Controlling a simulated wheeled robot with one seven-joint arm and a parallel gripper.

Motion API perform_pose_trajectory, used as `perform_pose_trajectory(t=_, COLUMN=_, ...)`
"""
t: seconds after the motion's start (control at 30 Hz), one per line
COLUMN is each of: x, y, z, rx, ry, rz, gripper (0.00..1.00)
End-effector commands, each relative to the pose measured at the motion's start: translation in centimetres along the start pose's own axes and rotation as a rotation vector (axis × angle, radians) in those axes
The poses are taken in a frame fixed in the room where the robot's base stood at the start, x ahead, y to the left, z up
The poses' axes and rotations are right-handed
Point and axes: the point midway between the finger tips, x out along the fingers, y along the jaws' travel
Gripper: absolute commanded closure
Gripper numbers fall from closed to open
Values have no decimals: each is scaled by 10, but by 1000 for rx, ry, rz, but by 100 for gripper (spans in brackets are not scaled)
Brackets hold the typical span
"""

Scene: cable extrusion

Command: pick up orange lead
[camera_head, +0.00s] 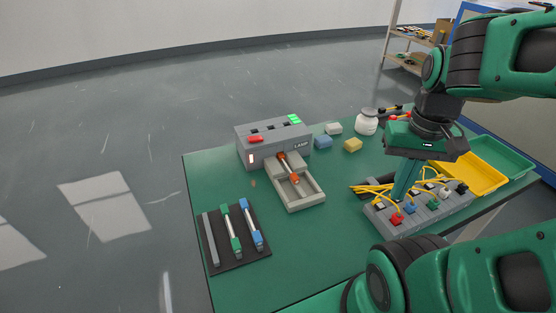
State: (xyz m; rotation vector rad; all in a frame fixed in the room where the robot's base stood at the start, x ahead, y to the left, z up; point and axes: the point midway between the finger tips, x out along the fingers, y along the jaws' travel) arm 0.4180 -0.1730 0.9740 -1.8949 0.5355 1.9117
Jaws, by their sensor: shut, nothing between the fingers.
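The orange lead (289,168) is a pale rod with orange ends. It lies sloping between the front of the grey lamp machine (272,146) and a shallow grey tray (305,200). My gripper (399,196) points down on the right side of the table, well to the right of the lead. Its green fingers are together with nothing seen between them. The fingertips are just above or behind a grey socket block, and I cannot tell whether they touch it.
A dark rack (222,258) at front left holds green-ended and blue-ended leads and a grey bar. The socket block (424,212) has coloured plugs and yellow cables. Blue and yellow blocks, a white jar (367,122) and yellow and green bins stand behind. Table is clear between rack and socket block.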

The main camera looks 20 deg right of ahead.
Motion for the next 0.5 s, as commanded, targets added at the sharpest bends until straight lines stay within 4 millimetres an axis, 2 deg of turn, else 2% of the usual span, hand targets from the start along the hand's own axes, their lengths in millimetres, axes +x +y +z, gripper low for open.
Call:
perform_pose_trajectory(t=0.1, x=5, y=-6, z=-10, rx=0, ry=-11, rz=7, gripper=100)
perform_pose_trajectory(t=0.23, x=5, y=-7, z=-11, rx=-1, ry=-12, rz=8, gripper=100)
perform_pose_trajectory(t=0.27, x=5, y=-6, z=-11, rx=-1, ry=-12, rz=8, gripper=95)
perform_pose_trajectory(t=0.33, x=0, y=-2, z=-2, rx=-5, ry=-1, rz=2, gripper=78)
perform_pose_trajectory(t=0.4, x=-2, y=-3, z=-6, rx=-14, ry=2, rz=4, gripper=62)
perform_pose_trajectory(t=0.5, x=-4, y=-13, z=-22, rx=-48, ry=3, rz=17, gripper=62)
